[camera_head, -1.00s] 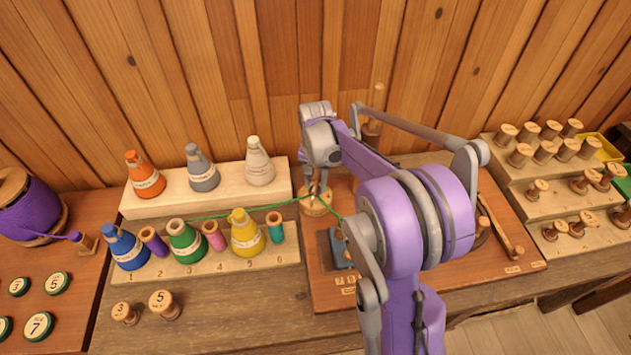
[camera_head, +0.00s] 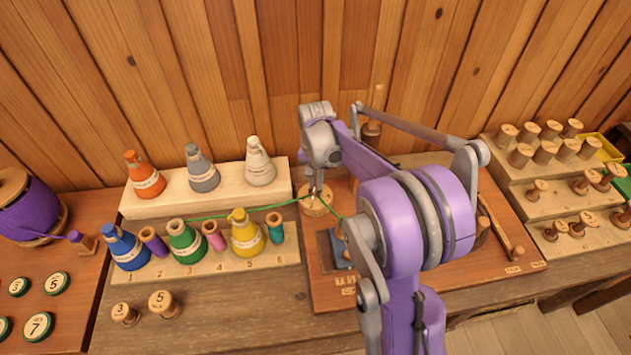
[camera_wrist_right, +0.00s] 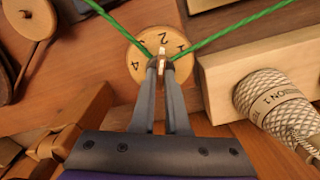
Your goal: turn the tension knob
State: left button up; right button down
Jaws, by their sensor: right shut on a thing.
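The tension knob is a round pale wooden dial (camera_head: 316,199) on the brown winder board (camera_head: 325,285), left of my purple arm. In the right wrist view the dial (camera_wrist_right: 134,62) shows the numerals 1, 2 and 4 and a small raised grip at its middle. My right gripper (camera_head: 316,188) reaches down onto it from above. In the wrist view its two fingers (camera_wrist_right: 161,64) are closed on the raised grip. A green thread (camera_head: 253,208) passes over the dial, with a strand to each side in the wrist view (camera_wrist_right: 235,27). My left gripper is not in view.
Coloured thread cones, including a yellow one (camera_head: 246,234), stand in a two-step wooden rack (camera_head: 288,253) to the left. A stepped rack of wooden spools (camera_head: 528,205) stands at the right. A plank wall closes the back.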

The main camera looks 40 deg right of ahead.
aim_at(315, 186)
jog(key=n+b, duration=0.1)
jog(key=n, duration=0.8)
jog(key=shift+b, duration=0.35)
jog(key=shift+n, duration=0.3)
jog(key=c, duration=0.9)
grip_release()
notch_tip(315, 186, up, 11)
jog(key=shift+f+p, duration=0.1)
jog(key=shift+p, duration=0.2)
jog(key=shift+a, duration=0.1)
